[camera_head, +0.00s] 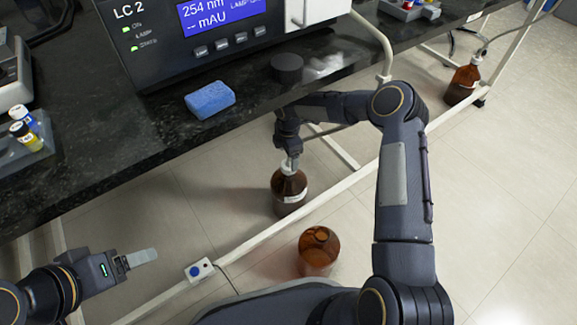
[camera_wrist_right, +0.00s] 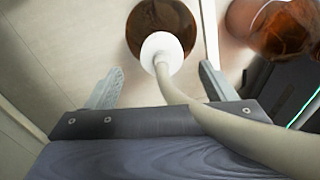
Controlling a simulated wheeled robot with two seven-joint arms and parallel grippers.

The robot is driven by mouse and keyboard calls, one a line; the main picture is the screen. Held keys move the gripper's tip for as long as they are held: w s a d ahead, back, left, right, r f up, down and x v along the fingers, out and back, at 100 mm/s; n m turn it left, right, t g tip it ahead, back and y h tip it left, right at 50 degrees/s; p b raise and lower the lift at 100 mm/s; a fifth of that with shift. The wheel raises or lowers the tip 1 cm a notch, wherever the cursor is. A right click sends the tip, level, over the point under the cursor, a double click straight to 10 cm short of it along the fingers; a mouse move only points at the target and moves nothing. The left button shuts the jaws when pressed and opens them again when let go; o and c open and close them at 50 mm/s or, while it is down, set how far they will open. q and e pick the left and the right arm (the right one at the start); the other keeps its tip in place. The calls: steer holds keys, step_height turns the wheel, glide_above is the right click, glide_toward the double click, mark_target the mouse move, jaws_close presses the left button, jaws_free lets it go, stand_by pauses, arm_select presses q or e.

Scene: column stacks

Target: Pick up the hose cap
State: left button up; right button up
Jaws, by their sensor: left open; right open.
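The white hose cap (camera_wrist_right: 161,48) sits on the neck of a brown bottle (camera_wrist_right: 140,25) on the floor, with a pale hose running from it toward my wrist. In the head view the cap (camera_head: 289,167) shows just under my right gripper (camera_head: 290,158), which points down at it below the bench edge. In the wrist view the two open fingers (camera_wrist_right: 158,86) stand on either side of the hose, with the cap ahead between them; I see no finger touching the cap. My left gripper (camera_head: 140,258) is at the lower left, apart from everything, and appears empty.
An open brown bottle (camera_head: 318,252) stands nearby on the floor. A pale bench rail (camera_head: 250,247) runs past both bottles, with a white box (camera_head: 199,269) on it. The dark bench (camera_head: 150,130) overhangs, holding an instrument (camera_head: 200,50) and blue sponge (camera_head: 210,100). Another capped bottle (camera_head: 462,83) is far right.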

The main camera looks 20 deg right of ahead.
mark_target(288, 164)
step_height(288, 164, down, 4)
steer(key=shift+s+a+f+b, duration=0.15)
steer(key=shift+f+b, duration=0.1)
steer(key=shift+b, duration=0.9)
steer(key=shift+r, duration=0.1)
steer(key=c, duration=1.1)
steer(key=shift+o, duration=0.2)
